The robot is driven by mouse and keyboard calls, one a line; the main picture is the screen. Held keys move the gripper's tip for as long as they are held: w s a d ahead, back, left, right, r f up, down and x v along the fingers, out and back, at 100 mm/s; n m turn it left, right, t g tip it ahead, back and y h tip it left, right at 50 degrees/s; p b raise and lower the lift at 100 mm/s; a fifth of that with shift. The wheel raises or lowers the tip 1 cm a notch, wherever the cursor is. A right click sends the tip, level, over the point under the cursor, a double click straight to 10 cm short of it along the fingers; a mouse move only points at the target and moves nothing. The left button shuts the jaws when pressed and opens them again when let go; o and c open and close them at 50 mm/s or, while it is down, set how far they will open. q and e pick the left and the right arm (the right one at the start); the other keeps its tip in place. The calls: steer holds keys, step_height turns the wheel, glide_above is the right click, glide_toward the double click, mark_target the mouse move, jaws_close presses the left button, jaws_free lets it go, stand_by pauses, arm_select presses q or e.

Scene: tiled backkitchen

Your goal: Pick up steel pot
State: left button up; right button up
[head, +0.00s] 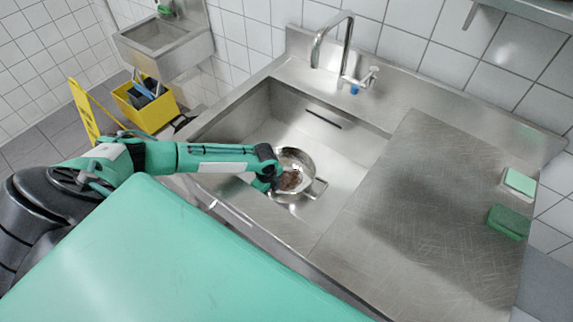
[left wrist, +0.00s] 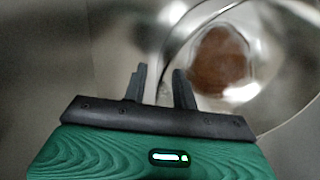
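The steel pot (head: 303,163) stands in the sink basin, with a brown residue (head: 289,180) on its inside bottom and a handle (head: 318,188) at its right side. My left gripper (head: 279,176) reaches down into the basin at the pot's left side. In the left wrist view, the pot (left wrist: 268,80) fills the right side, and its curved rim runs down toward the gap between the two fingers of my left gripper (left wrist: 161,80). The fingers stand apart with a visible gap. I cannot tell whether they touch the rim. My right gripper is not in view.
The steel sink (head: 345,150) has a tall faucet (head: 330,45) behind it. A yellow bucket (head: 155,112) stands on the floor left.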

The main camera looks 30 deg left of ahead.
arm_select(q)
steer(key=shift+f, duration=0.7)
steer(key=shift+c, duration=0.5)
jaws_close()
steer(key=shift+w+r, duration=0.1)
